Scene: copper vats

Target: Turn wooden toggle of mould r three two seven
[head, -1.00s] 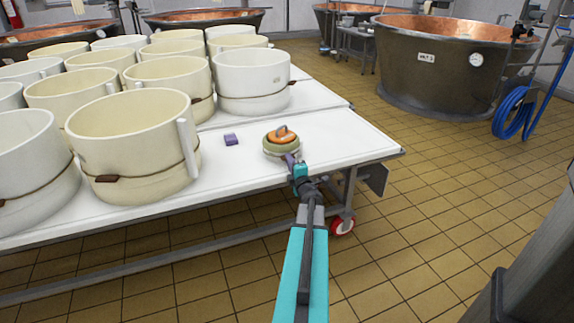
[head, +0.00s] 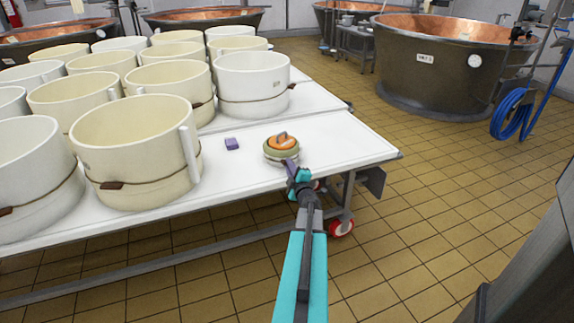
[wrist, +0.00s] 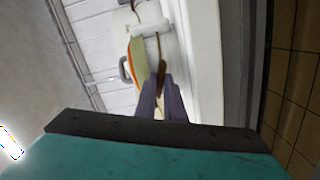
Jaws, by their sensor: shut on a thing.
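Cream and white moulds stand on the white table, each tied round with a cord. The nearest mould (head: 140,150) has a small brown wooden toggle (head: 112,185) on its front. A white mould (head: 252,78) behind has a dark toggle (head: 291,87) at its right side. I can read no mould number, so I cannot tell which is R327. My gripper (head: 290,163) is at the table's right end, shut on the near side of a round pale-green piece (head: 282,155) with an orange top and grey handle. The piece also shows at the fingertips in the wrist view (wrist: 136,62).
A small purple block (head: 232,144) lies on the table (head: 335,140) left of the round piece. More moulds fill the table's left. A copper vat (head: 445,75) and a blue hose (head: 515,115) stand at the right. The tiled floor between is clear.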

